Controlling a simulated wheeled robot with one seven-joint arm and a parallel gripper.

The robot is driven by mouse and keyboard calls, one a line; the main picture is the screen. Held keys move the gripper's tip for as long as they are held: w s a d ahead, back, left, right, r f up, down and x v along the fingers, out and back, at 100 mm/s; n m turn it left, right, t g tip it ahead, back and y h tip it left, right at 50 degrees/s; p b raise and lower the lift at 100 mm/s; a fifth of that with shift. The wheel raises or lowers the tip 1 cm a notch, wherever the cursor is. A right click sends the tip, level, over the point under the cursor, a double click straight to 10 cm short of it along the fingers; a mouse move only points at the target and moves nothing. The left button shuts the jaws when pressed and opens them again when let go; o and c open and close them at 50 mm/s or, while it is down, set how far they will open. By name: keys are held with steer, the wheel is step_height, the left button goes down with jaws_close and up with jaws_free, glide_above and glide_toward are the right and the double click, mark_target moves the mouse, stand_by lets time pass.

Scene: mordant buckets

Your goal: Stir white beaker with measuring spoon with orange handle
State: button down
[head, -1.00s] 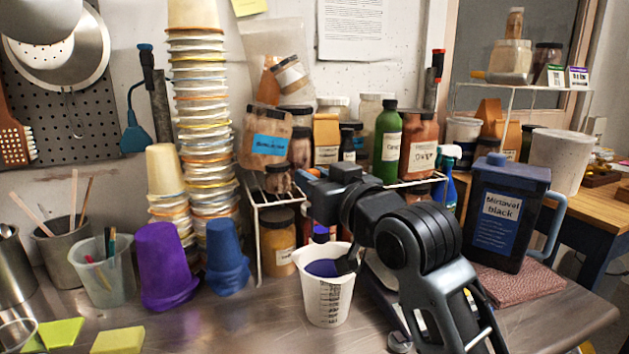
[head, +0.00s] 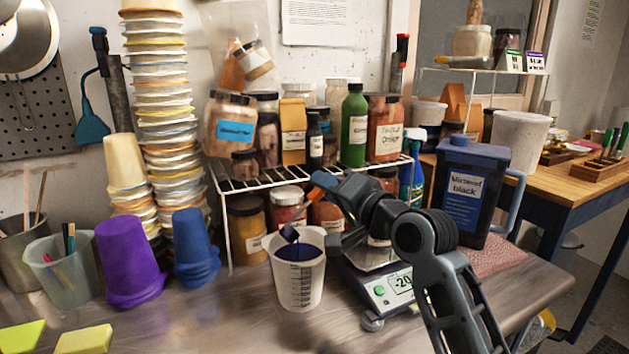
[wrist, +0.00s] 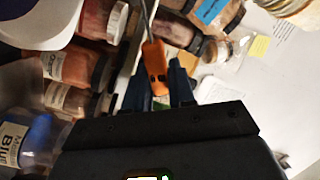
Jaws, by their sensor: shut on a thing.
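The white beaker (head: 299,288) stands upright on the metal bench, with graduation marks on its side and dark purple liquid inside. My gripper (head: 322,190) is above and slightly right of the beaker, shut on the orange handle of the measuring spoon. The spoon's orange handle (wrist: 155,65) shows between the fingers in the wrist view. In the head view its dark lower end (head: 290,234) hangs at the beaker's mouth, over the liquid; I cannot tell whether it touches the liquid.
A scale (head: 385,288) is right of the beaker. A wire rack (head: 300,177) with several jars stands behind.

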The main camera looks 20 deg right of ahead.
steer(key=shift+d+f+m+p, duration=0.35)
steer(key=shift+f+m+p, duration=0.15)
steer(key=shift+m, duration=0.2)
steer(key=d+f+m, duration=0.1)
steer(key=m, duration=0.1)
steer(key=d+f+m+p, duration=0.1)
steer(key=f+m, duration=0.2)
steer(key=shift+w+d+f+m+p, duration=0.15)
steer(key=shift+w+d+m+p, duration=0.2)
steer(key=shift+d+m+p, duration=0.05)
